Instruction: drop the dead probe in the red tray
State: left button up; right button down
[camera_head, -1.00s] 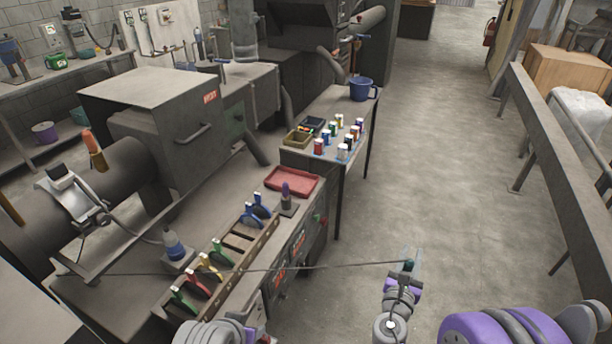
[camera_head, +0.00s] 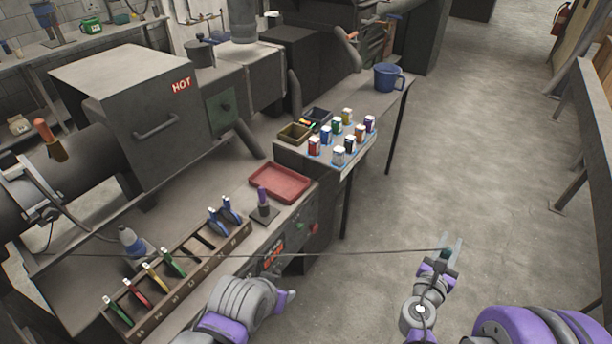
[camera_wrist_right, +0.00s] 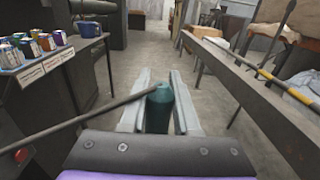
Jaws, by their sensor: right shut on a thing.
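My right gripper (camera_head: 449,247) is shut on the teal handle (camera_wrist_right: 160,108) of a long thin probe, out over the floor right of the bench. The probe's thin dark rod (camera_head: 345,253) runs left from the handle, crossing in front of the bench and rack in the head view; it also shows in the right wrist view (camera_wrist_right: 80,125). The red tray (camera_head: 280,182) lies on the bench's far right part, and it looks empty. My left arm shows low in the middle; its gripper (camera_head: 287,297) is mostly hidden, its jaws unclear.
A rack (camera_head: 190,270) with several coloured-handled tools stands along the bench front. A purple-topped piece (camera_head: 264,200) stands by the tray. A furnace box marked HOT (camera_head: 140,100) is behind. A side table holds small cans and a blue mug (camera_head: 388,78).

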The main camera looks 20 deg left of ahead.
aim_at(274, 186)
jog(key=i+l+u, duration=0.2)
jog(key=u, duration=0.15)
jog(key=i+l+u, duration=0.2)
jog(key=l+u, duration=0.15)
jog(key=u, duration=1.45)
jog(key=i+l+u, duration=0.2)
jog(key=i+l, duration=0.15)
jog(key=l, duration=0.15)
